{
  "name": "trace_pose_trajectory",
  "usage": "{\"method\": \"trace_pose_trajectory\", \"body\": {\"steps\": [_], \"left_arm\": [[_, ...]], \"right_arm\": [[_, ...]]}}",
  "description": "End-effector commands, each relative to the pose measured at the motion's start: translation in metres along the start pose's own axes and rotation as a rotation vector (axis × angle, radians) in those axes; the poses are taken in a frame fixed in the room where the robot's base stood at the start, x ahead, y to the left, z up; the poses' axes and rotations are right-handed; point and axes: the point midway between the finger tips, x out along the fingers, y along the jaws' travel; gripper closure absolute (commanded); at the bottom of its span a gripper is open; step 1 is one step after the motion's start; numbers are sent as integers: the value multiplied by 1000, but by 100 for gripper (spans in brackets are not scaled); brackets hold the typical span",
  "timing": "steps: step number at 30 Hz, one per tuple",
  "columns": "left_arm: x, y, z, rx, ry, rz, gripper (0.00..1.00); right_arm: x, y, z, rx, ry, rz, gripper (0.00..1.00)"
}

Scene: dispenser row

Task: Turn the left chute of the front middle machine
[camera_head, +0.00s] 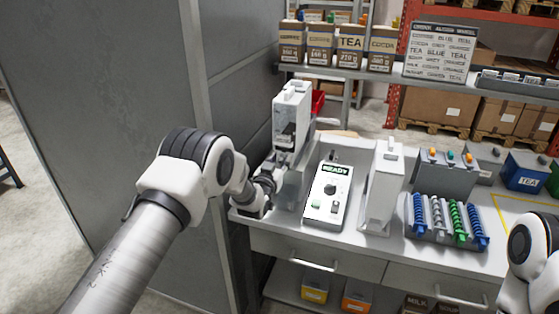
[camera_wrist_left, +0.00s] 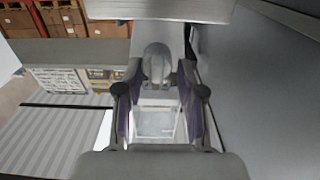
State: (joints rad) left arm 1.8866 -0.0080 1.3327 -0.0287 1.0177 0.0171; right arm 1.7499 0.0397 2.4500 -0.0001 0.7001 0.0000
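A tall white machine (camera_head: 291,118) stands at the left end of the counter. My left gripper (camera_head: 268,181) is low at its front left side, partly hidden by my own wrist. In the left wrist view a rounded grey piece (camera_wrist_left: 157,63), which looks like a chute, sits between the fingertips of my left gripper (camera_wrist_left: 159,80). The fingers are apart, with a gap visible on each side of the piece. A second slim white machine (camera_head: 383,188) stands further right. I cannot tell which is the front middle machine. My right arm shows at the right edge; its gripper is out of view.
A control box with a READY display (camera_head: 328,194) lies between the white machines. A rack of coloured coils (camera_head: 446,219) and a blue TEA bin (camera_head: 524,171) are to the right. A grey partition (camera_head: 120,120) closes the left side. A shelf (camera_head: 430,81) holds labelled bags behind.

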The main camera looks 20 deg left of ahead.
Motion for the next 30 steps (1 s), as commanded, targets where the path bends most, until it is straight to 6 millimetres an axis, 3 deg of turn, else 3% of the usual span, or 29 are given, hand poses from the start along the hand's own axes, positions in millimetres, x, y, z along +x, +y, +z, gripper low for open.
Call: {"method": "trace_pose_trajectory", "body": {"steps": [1,2,4,5,17,30], "left_arm": [[0,0,0,0,0,0,62],[0,0,0,0,0,0,69],[0,0,0,0,0,0,94],[0,0,0,0,0,0,100],[0,1,1,38,1,0,100],[0,4,5,328,3,-1,100]], "right_arm": [[0,0,0,0,0,0,60],[0,0,0,0,0,0,60],[0,0,0,0,0,0,60],[0,0,0,0,0,0,60],[7,0,0,0,0,0,60],[47,0,0,0,0,0,60]]}}
